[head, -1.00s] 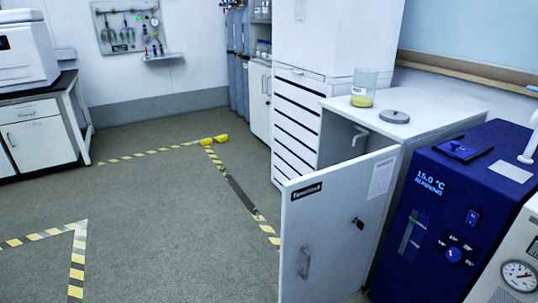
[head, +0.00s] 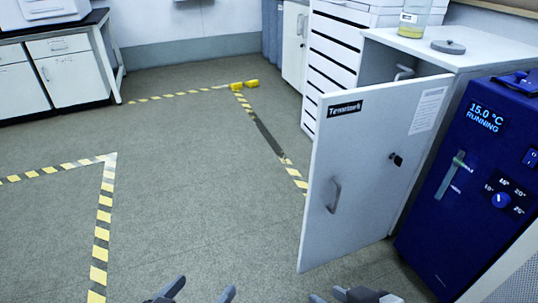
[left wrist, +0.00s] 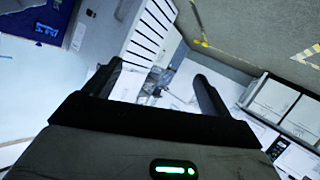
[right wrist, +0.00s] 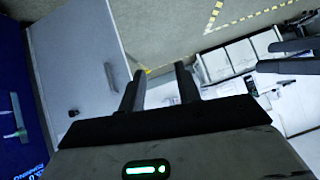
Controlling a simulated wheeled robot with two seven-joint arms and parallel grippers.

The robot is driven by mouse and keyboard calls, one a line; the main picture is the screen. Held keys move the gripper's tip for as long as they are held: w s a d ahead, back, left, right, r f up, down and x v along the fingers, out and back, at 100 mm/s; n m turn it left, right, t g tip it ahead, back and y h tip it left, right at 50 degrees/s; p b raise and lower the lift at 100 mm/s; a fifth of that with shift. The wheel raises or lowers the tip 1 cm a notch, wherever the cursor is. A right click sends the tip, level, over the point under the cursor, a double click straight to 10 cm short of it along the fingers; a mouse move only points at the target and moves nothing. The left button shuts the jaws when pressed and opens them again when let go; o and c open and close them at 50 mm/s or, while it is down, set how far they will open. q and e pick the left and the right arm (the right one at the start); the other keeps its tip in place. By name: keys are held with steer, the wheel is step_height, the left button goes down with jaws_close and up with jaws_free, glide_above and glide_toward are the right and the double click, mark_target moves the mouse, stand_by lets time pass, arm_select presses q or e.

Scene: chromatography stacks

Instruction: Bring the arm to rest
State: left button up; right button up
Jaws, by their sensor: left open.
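My left gripper (head: 204,289) is at the bottom edge of the head view, with its two fingertips apart. The left wrist view shows its dark fingers (left wrist: 155,80) wide apart with nothing between them. My right gripper (head: 329,295) is just right of it at the bottom edge, mostly cut off. In the right wrist view its fingers (right wrist: 160,80) stand apart and empty, with a narrower gap. Fingers of my left gripper (right wrist: 288,55) also show at the right of that view. Both grippers hang over the floor, touching nothing that I can see.
An open white cabinet door (head: 365,170) stands out close to my right gripper. The blue chiller (head: 480,180) is at the right. A beaker with yellow liquid (head: 413,18) and a grey disc (head: 448,47) sit on the cabinet. Open floor (head: 195,190) with striped tape lies ahead.

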arm_select(q)
step_height(320, 180, down, 5)
steer(key=d+h+b, duration=0.2)
steer(key=d+b, duration=0.1)
steer(key=b, duration=0.5)
arm_select(e)
steer(key=w+a+f+t+y, duration=0.2)
steer(key=a+f+t+y, duration=0.1)
steer(key=a+f+t, duration=0.15)
arm_select(q)
steer(key=s+a+r+g+y+p, duration=0.1)
steer(key=r+p, duration=0.5)
steer(key=p, duration=0.7)
steer(key=s+a+r+g+y+p, duration=0.1)
steer(key=a+r+y+p, duration=0.2)
steer(key=p, duration=1.1)
step_height(320, 180, up, 3)
steer(key=a, duration=0.2)
steer(key=shift+a+y, duration=0.3)
steer(key=shift+a, duration=0.1)
arm_select(e)
steer(key=s+d+r+g+h, duration=0.2)
steer(key=d+r, duration=0.4)
steer(key=r, duration=0.6)
steer(key=shift+s+r+m+g+h, duration=0.15)
steer(key=shift+r+m+g+h, duration=0.25)
steer(key=shift+h, duration=0.6)
